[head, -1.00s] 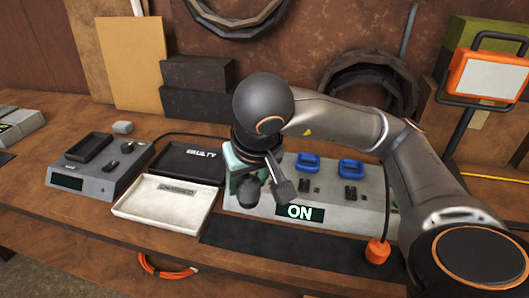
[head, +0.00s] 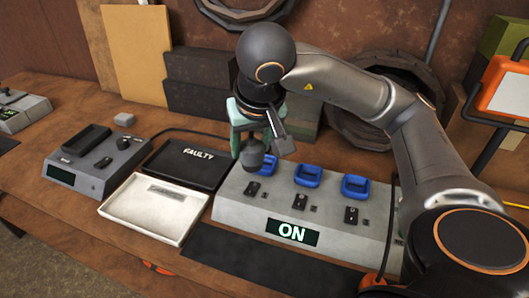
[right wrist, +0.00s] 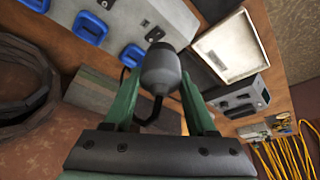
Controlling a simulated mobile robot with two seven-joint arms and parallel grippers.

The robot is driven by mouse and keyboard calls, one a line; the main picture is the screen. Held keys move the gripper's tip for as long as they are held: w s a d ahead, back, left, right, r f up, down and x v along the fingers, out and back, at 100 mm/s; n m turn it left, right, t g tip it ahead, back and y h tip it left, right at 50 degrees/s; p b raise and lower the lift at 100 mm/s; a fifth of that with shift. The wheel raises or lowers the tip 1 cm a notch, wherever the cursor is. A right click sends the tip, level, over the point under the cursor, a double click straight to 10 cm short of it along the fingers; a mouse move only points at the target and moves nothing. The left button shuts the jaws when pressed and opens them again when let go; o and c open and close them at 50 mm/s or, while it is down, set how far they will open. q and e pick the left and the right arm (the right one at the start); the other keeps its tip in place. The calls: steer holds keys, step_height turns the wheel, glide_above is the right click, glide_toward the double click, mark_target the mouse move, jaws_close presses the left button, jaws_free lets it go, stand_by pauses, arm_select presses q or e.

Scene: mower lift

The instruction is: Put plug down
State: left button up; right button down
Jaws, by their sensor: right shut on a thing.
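My right gripper (head: 258,130) has green fingers and is shut on a dark grey, rounded plug (head: 252,157). In the head view the plug hangs below the fingers, in front of the left blue holder (head: 262,165) of the grey station (head: 235,205); I cannot tell whether it touches the station. In the right wrist view the plug (right wrist: 160,70) sits between the green fingers (right wrist: 163,100), and a black cord bends away below it. The station's display (head: 291,232) reads ON. My left gripper is not in view.
A white tray (head: 140,228) and a black tray marked FAULTY (head: 165,172) lie left of the station. A grey device (head: 90,182) with a screen stands farther left. A dark mat (head: 240,265) lies clear in front. Dark blocks (head: 205,105) stand behind.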

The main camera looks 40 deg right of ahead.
steer(key=shift+w+d, duration=0.1)
steer(key=shift+d, duration=0.05)
steer(key=w+d+f+b, duration=0.1)
steer(key=w+d+f, duration=0.1)
steer(key=d+f, duration=0.1)
steer(key=w+d+f+b, duration=0.1)
steer(key=w+d+f, duration=0.2)
steer(key=d, duration=0.1)
steer(key=w+d+f+b, duration=0.1)
steer(key=w+d+f, duration=0.2)
steer(key=shift+w+d, duration=0.1)
steer(key=shift+d, duration=0.05)
steer(key=f, duration=0.4)
steer(key=shift+w+d, duration=0.2)
steer(key=shift+d, duration=0.1)
steer(key=shift+r, duration=0.1)
